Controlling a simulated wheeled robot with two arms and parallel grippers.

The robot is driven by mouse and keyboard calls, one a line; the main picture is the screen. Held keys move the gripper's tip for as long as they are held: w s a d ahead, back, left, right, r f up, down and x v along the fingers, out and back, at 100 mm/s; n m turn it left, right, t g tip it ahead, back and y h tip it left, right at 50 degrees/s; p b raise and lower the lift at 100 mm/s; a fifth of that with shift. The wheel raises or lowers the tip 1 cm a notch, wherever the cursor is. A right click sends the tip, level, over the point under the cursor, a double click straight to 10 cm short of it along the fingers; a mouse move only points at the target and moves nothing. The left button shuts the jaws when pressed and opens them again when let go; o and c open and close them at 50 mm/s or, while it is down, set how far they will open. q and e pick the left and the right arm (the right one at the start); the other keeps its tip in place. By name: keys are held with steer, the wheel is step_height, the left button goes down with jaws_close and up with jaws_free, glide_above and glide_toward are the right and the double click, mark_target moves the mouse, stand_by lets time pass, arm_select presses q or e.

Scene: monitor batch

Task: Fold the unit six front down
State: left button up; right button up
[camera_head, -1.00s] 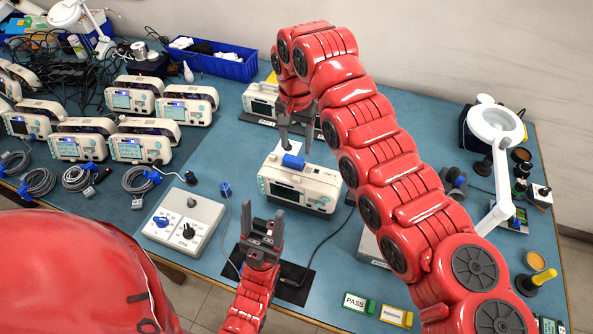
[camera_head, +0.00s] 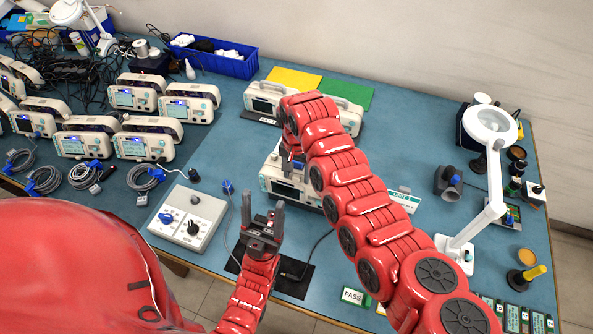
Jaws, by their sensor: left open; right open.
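A cream monitor (camera_head: 268,185) with a dark screen stands in the middle of the bench, on or beside a dark mat. I take it for unit six; its own label is not readable. My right gripper (camera_head: 290,164) is at its top, its fingers mostly hidden by my red arm, which also covers the monitor's upper right. Whether it touches is unclear. My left gripper (camera_head: 263,212) is open and empty, fingers pointing up, in front of the monitor's lower left and apart from it in the picture.
Several lit monitors (camera_head: 133,147) and coiled cables stand at left. A grey control box (camera_head: 188,217) is left of my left gripper. Another monitor (camera_head: 262,98) stands behind, near yellow and green mats (camera_head: 348,92). A magnifier lamp (camera_head: 490,125) stands at right. A PASS card (camera_head: 353,296) lies in front.

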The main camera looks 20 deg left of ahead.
jaws_close()
stand_by(1.4)
